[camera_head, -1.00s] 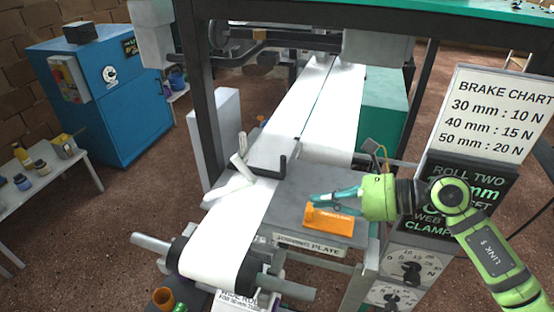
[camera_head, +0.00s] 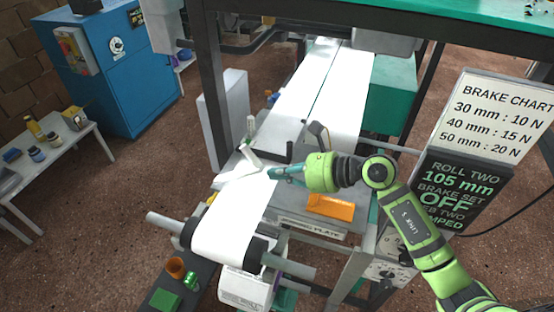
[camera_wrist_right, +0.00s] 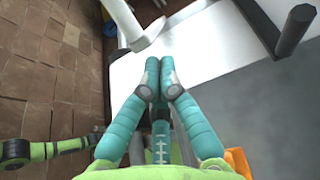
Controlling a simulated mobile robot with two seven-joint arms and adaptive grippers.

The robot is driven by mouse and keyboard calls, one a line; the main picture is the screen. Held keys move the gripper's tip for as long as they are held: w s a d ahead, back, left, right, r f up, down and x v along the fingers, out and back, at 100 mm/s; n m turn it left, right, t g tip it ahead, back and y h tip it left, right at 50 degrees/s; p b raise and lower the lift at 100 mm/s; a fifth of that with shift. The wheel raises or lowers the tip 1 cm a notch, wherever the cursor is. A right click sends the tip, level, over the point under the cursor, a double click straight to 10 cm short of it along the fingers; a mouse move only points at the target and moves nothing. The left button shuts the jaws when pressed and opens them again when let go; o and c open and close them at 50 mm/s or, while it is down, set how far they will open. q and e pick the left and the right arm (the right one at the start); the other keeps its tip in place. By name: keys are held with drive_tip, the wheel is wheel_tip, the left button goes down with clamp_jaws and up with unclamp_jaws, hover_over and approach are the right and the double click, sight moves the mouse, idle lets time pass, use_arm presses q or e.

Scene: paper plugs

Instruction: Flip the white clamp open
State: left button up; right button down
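The white clamp (camera_head: 250,158) stands at the left edge of the white paper web (camera_head: 232,215), beside the grey splicing plate. Its lever tilts up, and a white bar runs low near the web's left edge. In the right wrist view, the white clamp (camera_wrist_right: 143,35) lies just beyond my fingertips, with a small gap visible. My right gripper (camera_head: 272,173) reaches in from the right over the web, just right of the clamp. Its teal fingertips (camera_wrist_right: 159,63) meet and hold nothing visible. My left gripper is in neither view.
An orange block (camera_head: 331,207) lies on the grey splicing plate (camera_head: 285,212). A dark upright bar (camera_wrist_right: 294,30) stands to the right of my fingers. A black frame post (camera_head: 209,95) rises behind the clamp. A brake chart and a status board (camera_head: 462,190) stand at the right.

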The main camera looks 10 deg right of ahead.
drive_tip(key=shift+w+a+r, duration=0.15)
drive_tip(key=shift+a+r, duration=0.05)
drive_tip(key=shift+r, duration=0.2)
drive_tip(key=shift+w+a+r, duration=0.15)
drive_tip(key=shift+r, duration=0.2)
drive_tip(key=w+a+r, duration=0.1)
drive_tip(key=r, duration=0.1)
drive_tip(key=w+a+r+p, duration=0.1)
drive_tip(key=a+r, duration=0.1)
drive_tip(key=w+a+r, duration=0.1)
drive_tip(key=r, duration=0.1)
drive_tip(key=shift+a+p, duration=0.25)
drive_tip(key=shift+p, duration=0.05)
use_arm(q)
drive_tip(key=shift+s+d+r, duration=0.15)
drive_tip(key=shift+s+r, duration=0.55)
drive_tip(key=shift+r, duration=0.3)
use_arm(e)
drive_tip(key=shift+f, duration=0.1)
